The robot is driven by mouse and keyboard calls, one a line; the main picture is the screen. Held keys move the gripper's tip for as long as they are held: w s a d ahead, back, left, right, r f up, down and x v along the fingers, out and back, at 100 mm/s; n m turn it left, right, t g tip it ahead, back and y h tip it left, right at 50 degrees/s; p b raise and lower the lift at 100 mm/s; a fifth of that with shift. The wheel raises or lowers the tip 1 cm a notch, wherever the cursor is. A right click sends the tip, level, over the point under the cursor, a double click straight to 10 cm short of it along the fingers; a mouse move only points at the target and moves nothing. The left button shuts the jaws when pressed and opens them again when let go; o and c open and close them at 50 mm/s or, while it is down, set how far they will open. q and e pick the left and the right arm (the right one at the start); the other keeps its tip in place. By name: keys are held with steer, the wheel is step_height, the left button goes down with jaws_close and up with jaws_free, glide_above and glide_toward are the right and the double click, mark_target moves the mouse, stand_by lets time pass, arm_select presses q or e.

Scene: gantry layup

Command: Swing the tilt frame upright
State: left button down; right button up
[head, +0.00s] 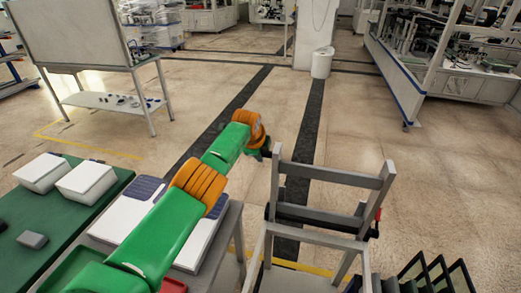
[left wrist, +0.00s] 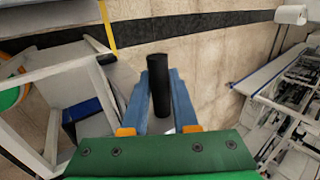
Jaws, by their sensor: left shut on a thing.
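The grey tilt frame (head: 331,174) stands raised on its grey stand (head: 315,241), right of centre in the head view. Its two posts and crossbars show, but I cannot tell its exact angle. My left gripper (head: 265,152) is at the upper end of the frame's left post. In the left wrist view, the blue fingers of my left gripper (left wrist: 164,108) are shut on a black cylindrical handle (left wrist: 161,80), which sticks out beyond the fingertips. In the head view the arm's end mostly hides this grip. A red and black part (head: 376,222) sits on the frame's right side. My right gripper is not in view.
A green-topped table (head: 22,210) with white boxes (head: 87,181) and a grey-topped table (head: 207,262) stand at left. A rack of dark panels (head: 440,275) is at lower right. Open floor lies behind the frame, with a white bin (head: 321,64) farther back.

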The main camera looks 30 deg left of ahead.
arm_select(q)
steer(key=c, duration=0.9)
jaws_free()
steer(key=shift+o, duration=1.1)
steer(key=shift+w+f, duration=0.1)
steer(key=shift+w, duration=0.1)
steer(key=shift+w+f, duration=0.1)
steer(key=shift+w, duration=0.05)
steer(key=shift+p+v, duration=0.7)
steer(key=shift+v, duration=0.5)
steer(key=b+v, duration=0.1)
steer(key=v, duration=0.3)
steer(key=shift+s+d+r, duration=0.1)
steer(key=shift+s+r, duration=0.15)
steer(key=shift+r, duration=0.05)
